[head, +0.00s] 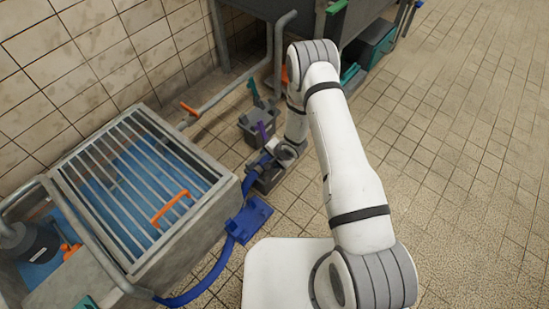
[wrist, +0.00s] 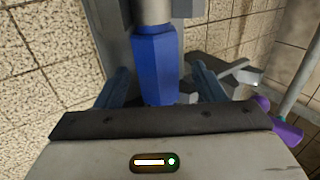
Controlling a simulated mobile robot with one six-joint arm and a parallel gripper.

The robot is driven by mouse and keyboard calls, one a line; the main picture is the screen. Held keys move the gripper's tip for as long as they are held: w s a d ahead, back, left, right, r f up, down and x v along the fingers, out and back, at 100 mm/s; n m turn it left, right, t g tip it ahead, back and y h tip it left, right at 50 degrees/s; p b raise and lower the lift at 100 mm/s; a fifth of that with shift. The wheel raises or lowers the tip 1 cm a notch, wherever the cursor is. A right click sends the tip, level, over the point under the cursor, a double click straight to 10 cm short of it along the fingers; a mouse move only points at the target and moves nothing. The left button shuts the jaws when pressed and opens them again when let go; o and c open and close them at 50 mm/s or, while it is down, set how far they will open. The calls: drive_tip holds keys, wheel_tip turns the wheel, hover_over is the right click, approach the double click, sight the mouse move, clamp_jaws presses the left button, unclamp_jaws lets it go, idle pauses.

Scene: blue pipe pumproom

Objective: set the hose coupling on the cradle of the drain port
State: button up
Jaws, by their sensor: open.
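The blue six-sided hose coupling (wrist: 157,62) is in the upper middle of the wrist view, with a narrower blue part and a grey collar above it. My gripper (wrist: 163,88) is open, with one finger on each side of the coupling; I cannot tell whether either touches it. In the head view my gripper (head: 268,161) is low beside the tank, and the coupling is mostly hidden there. The blue hose (head: 212,275) runs from the tank's front along its right side toward my gripper. A grey block (head: 266,182) stands under my gripper; I cannot tell whether it is the drain port's cradle.
A grated tank (head: 205,215) with orange handles stands at left. A blue slotted block (head: 250,218) lies beside it. The tiled floor at right is clear.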

drive_tip(key=p+v, duration=0.3)
drive_tip(key=v, duration=0.5)
idle(0.6)
drive_tip(key=w+d+r+n+h+p, duration=0.15)
drive_tip(key=d+r+p, duration=0.25)
drive_tip(key=r, duration=0.9)
drive_tip(key=d+r+n+t+h+p, duration=0.1)
drive_tip(key=d+r+h+p, duration=0.3)
drive_tip(key=r, duration=0.9)
drive_tip(key=d+r+n+y+p, duration=0.1)
drive_tip(key=d+r+p, duration=0.3)
drive_tip(key=r, duration=0.9)
drive_tip(key=s+d+r+n+p, duration=0.1)
drive_tip(key=s+r+p, duration=0.4)
drive_tip(key=s+r, duration=0.3)
drive_tip(key=s+r+n+g+p, duration=0.1)
drive_tip(key=s+r+p, duration=0.5)
drive_tip(key=r, duration=0.9)
drive_tip(key=s+d+r+n+g+p, duration=0.1)
drive_tip(key=s+r+p, duration=0.4)
drive_tip(key=s+r, duration=0.6)
drive_tip(key=shift+d+r+n+p, duration=0.35)
drive_tip(key=shift+r+n, duration=0.2)
drive_tip(key=shift+r, duration=0.25)
